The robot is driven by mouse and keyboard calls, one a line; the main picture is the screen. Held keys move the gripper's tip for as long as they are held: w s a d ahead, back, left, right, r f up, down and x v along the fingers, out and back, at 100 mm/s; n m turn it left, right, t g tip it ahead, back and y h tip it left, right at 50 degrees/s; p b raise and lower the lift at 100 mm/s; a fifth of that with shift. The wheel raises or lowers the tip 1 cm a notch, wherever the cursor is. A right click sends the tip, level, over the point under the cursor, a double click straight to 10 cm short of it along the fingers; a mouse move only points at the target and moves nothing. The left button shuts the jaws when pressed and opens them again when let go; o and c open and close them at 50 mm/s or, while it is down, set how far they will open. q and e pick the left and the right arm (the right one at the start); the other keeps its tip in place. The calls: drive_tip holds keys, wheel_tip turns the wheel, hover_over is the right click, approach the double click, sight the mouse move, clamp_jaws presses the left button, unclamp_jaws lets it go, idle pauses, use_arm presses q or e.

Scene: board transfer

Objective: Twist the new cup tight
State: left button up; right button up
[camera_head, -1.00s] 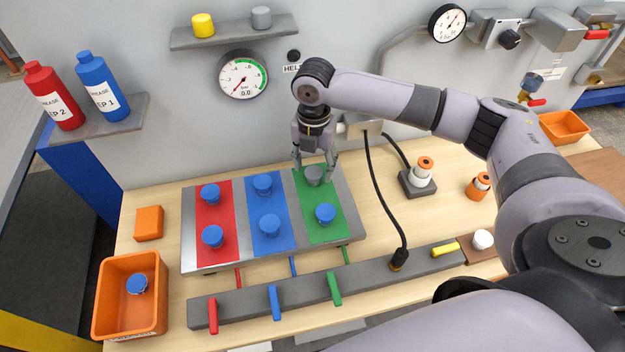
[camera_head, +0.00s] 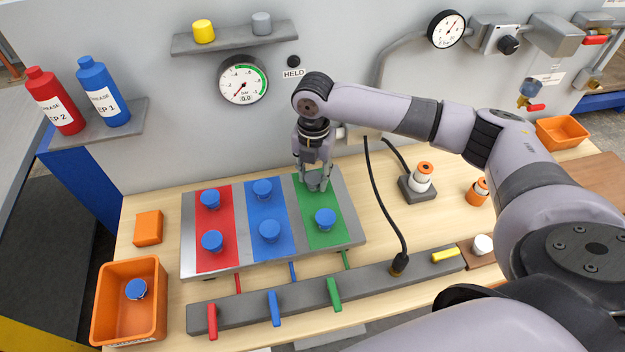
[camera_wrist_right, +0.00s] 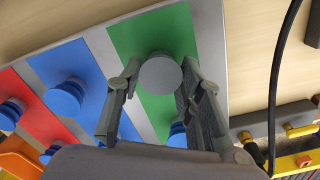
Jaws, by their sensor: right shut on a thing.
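A grey cup (camera_head: 316,181) sits at the far end of the green strip (camera_head: 322,232) on the board. My right gripper (camera_head: 314,185) points down over it, with its fingers closed around the cup's sides. In the right wrist view the grey cup (camera_wrist_right: 160,75) shows its round top between the two fingers (camera_wrist_right: 155,90). A blue cup (camera_head: 325,219) stands on the same green strip, nearer to me. Blue cups stand on the blue strip (camera_head: 268,215) and the red strip (camera_head: 214,235). My left gripper is not in view.
An orange bin (camera_head: 108,300) at the left holds a blue cup (camera_head: 136,289). A grey bar (camera_head: 360,288) with coloured levers lies in front of the board. A black hose (camera_head: 385,200) hangs right of the board. A shelf (camera_head: 235,38) holds a yellow and a grey cup.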

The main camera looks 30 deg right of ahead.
drive_tip(key=shift+c, duration=1.2)
drive_tip(key=shift+r+p, duration=0.15)
drive_tip(key=shift+p, duration=0.35)
drive_tip(key=shift+m+p, duration=1.9)
drive_tip(key=shift+p, duration=0.2)
drive_tip(key=shift+m, duration=0.3)
